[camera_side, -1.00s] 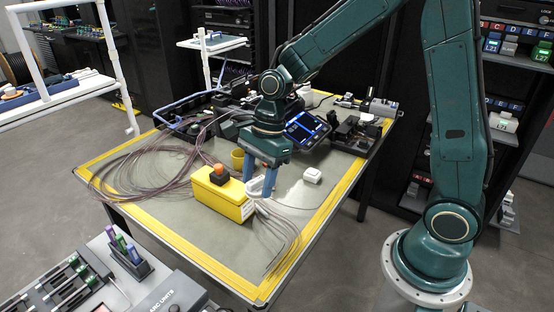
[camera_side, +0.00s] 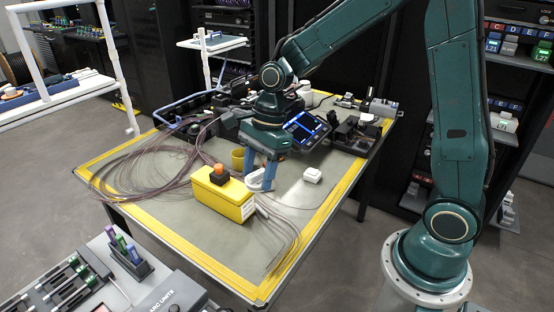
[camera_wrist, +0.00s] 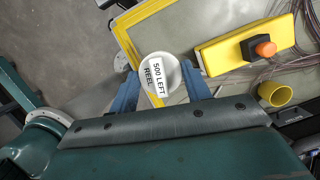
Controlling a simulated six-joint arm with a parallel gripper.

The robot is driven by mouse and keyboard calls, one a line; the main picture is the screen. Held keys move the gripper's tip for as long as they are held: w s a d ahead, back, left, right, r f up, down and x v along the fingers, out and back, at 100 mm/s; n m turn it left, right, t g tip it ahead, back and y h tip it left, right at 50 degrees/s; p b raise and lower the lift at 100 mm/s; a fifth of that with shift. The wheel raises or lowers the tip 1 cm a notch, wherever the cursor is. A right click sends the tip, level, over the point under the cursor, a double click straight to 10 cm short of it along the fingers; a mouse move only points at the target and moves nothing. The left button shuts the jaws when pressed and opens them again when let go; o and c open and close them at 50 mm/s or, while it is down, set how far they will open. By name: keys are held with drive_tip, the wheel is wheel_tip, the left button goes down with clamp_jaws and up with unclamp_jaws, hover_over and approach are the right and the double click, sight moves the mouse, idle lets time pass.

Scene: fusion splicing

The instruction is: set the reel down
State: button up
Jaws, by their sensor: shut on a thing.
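The reel (camera_wrist: 160,71) is white and round, with a label reading "500 LEFT REEL", in the wrist view. My gripper (camera_wrist: 160,88) is shut on it, with a blue finger on either side. In the side view the reel (camera_side: 255,182) shows at the fingertips of my gripper (camera_side: 258,179), just behind the right end of a yellow box. It looks low over the table mat (camera_side: 290,215); I cannot tell whether it touches.
The yellow box (camera_side: 222,199) with an orange button stands close by. Loose cables lie left and right of it. A tablet screen (camera_side: 306,129) stands behind the gripper.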

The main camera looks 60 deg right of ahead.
drive_tip(key=w+d+m+t, duration=0.1)
drive_tip(key=w+d+m, duration=0.35)
drive_tip(key=d, duration=0.75)
drive_tip(key=m+t+h, duration=0.1)
drive_tip(key=m+h, duration=0.2)
drive_tip(key=m, duration=0.8)
hover_over(333, 160)
drive_tip(key=s, duration=0.1)
drive_tip(key=shift+r, duration=0.15)
drive_tip(key=s+x, duration=0.1)
drive_tip(key=x, duration=0.5)
drive_tip(key=s+x, duration=0.2)
drive_tip(key=x, duration=0.5)
drive_tip(key=s+f+x, duration=0.1)
drive_tip(key=x, duration=0.5)
drive_tip(key=shift+s+d+f, duration=0.15)
drive_tip(key=shift+s+f, duration=0.15)
drive_tip(key=shift+f, duration=0.15)
drive_tip(key=o, duration=1)
